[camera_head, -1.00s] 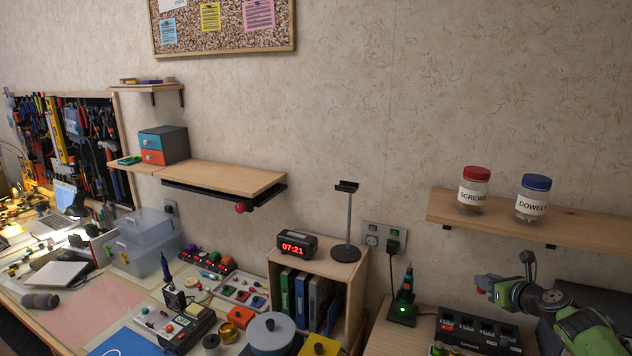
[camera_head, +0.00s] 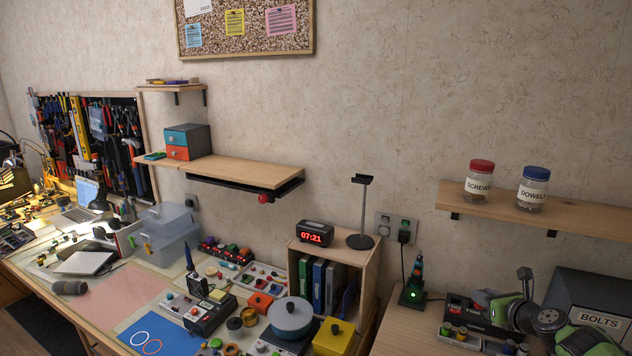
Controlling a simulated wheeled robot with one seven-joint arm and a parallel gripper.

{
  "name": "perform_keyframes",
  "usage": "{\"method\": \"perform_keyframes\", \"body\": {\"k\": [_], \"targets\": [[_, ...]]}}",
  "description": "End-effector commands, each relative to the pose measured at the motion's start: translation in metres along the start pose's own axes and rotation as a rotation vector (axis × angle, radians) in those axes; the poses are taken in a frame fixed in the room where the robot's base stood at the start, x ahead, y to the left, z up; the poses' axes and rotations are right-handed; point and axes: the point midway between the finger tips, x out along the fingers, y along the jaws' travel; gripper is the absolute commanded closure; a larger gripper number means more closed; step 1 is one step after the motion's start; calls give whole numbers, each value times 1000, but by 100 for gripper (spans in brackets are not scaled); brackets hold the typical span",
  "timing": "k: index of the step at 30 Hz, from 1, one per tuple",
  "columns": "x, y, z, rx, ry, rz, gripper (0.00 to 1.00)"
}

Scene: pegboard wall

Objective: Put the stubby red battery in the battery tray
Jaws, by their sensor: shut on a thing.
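My gripper (camera_head: 484,298) shows small at the lower right, at the left end of my green and dark-grey arm. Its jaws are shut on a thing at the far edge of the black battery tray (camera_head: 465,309). The thing held is too small and too covered to make out clearly; a reddish patch shows at the fingertips. The black tray stands on the wooden top at the right, and my arm hides its right part. Several small batteries (camera_head: 462,332) with green and yellow ends stand in a holder in front of it.
A soldering-iron-like tool on a green-lit stand (camera_head: 412,290) is left of the tray. A grey BOLTS bin (camera_head: 597,300) is behind my arm. A shelf (camera_head: 560,215) with two jars is above. A cubby (camera_head: 340,262) with binders stands further left.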

Motion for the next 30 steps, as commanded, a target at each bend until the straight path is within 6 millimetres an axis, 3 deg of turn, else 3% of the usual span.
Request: {"method": "perform_keyframes", "body": {"k": [8, 21, 30], "targets": [[-10, 52, -34, 8, 4, -12, 100], [-43, 228, -152, 47, 10, -72, 100], [-49, 266, -178, 58, 8, -92, 100]]}}
